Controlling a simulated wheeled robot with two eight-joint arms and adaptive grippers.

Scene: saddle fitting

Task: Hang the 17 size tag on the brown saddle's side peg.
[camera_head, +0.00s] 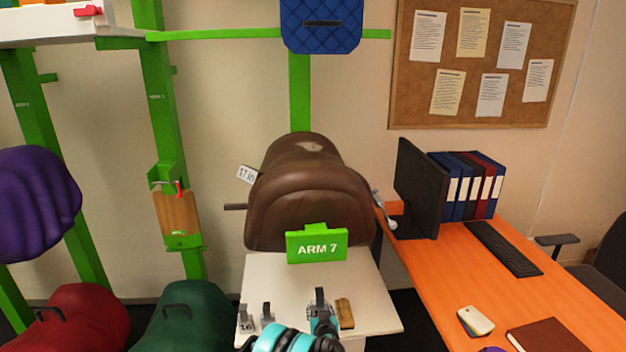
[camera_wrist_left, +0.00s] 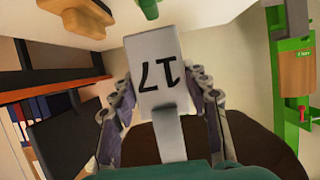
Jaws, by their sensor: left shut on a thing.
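The brown saddle (camera_head: 305,195) sits on its stand, with a thin dark peg (camera_head: 235,207) sticking out of its left side, bare. My left gripper (camera_head: 321,308) is low in front of the saddle, over the white table's front part. In the left wrist view its two fingers (camera_wrist_left: 165,112) are shut on the grey 17 tag (camera_wrist_left: 158,68), whose number appears upside down. The saddle shows dark behind them. Whether the tag touches the table is unclear. My right gripper is not in view.
A 16 tag (camera_head: 246,322) and another tag (camera_head: 267,315) stand on the white table (camera_head: 375,300), with a wooden block (camera_head: 345,314) at right. A green ARM 7 sign (camera_head: 317,246) fronts the saddle. A white card (camera_head: 246,175) printed 17 is above the peg.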

